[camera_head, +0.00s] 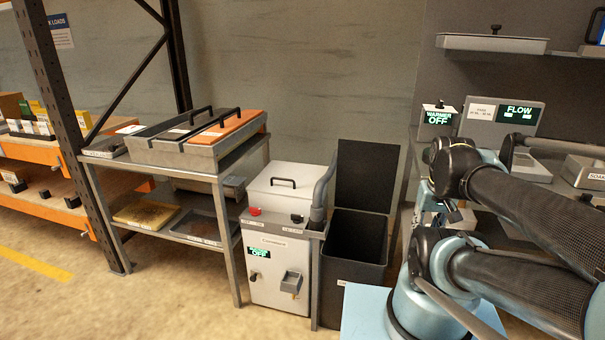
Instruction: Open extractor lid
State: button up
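A white and grey machine (266,275), which looks like the extractor, stands on the floor in the middle of the camera_head view. A white lid (271,198) with a black bar handle (284,182) lies shut on its top. A red knob (254,211) and a dark knob (296,218) sit at the top front, and the front display reads OFF. A grey pipe (322,192) rises at the lid's right side. My arm fills the right of the view, apart from the machine. I cannot make out my gripper in this view.
An open black bin (357,245) with its lid raised stands right of the machine. A metal table (222,178) at the left holds a grey tray box (160,150) with an orange panel (229,127). Orange shelving is further left. The floor at front left is clear.

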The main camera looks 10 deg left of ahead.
aim_at(290, 173)
jog(key=z, duration=0.05)
jog(key=k, duration=1.1)
jog(key=u, duration=0.35)
jog(key=i, duration=1.45)
jog(key=z, duration=0.3)
